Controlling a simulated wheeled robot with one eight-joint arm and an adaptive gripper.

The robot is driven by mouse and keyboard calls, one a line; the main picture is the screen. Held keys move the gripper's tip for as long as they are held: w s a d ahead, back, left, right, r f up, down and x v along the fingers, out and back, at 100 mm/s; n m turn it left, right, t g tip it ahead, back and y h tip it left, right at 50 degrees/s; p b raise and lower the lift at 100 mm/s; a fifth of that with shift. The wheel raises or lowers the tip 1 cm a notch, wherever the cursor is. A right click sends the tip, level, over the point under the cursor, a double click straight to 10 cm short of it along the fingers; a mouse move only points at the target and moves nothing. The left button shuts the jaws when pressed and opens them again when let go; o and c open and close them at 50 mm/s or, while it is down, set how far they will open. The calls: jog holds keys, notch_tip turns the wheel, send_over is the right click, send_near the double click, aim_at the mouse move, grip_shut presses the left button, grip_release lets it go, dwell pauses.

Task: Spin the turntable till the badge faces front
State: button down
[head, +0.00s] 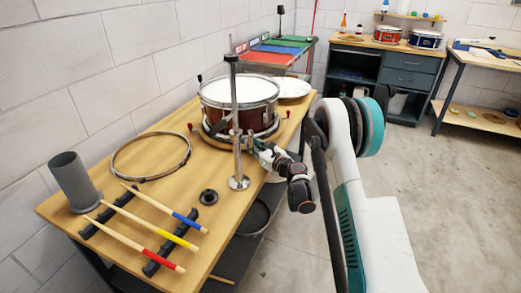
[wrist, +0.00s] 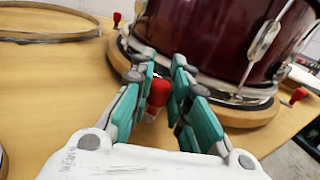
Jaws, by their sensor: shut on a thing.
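A dark red snare drum (head: 225,121) with a white head sits on a round wooden turntable (head: 213,134) on the bench; in the wrist view the drum (wrist: 215,35) fills the upper right and the turntable (wrist: 245,116) curves below it. Red knobs stick out from the turntable rim, one at upper left (wrist: 117,19) and one at right (wrist: 300,94). My gripper (head: 256,146), at the turntable's near right side, has its teal fingers shut on another red knob (wrist: 157,93). I see no badge on the visible shell.
A metal post (head: 236,110) stands close in front of the drum on a round base (head: 239,184). A loose hoop (head: 150,157), grey cup (head: 74,181) and drumsticks (head: 150,220) on black racks lie left and nearer. Open floor (head: 420,180) lies right.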

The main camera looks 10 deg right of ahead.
jog(key=a, duration=0.7)
jog(key=shift+w+a+f, duration=0.1)
jog(key=shift+w, duration=0.15)
jog(key=c, duration=1.5)
grip_release()
jog(key=shift+s+a, duration=0.1)
jog(key=shift+d, duration=0.2)
jog(key=shift+s+d, duration=0.2)
jog(key=shift+s, duration=0.1)
jog(key=v, duration=1.1)
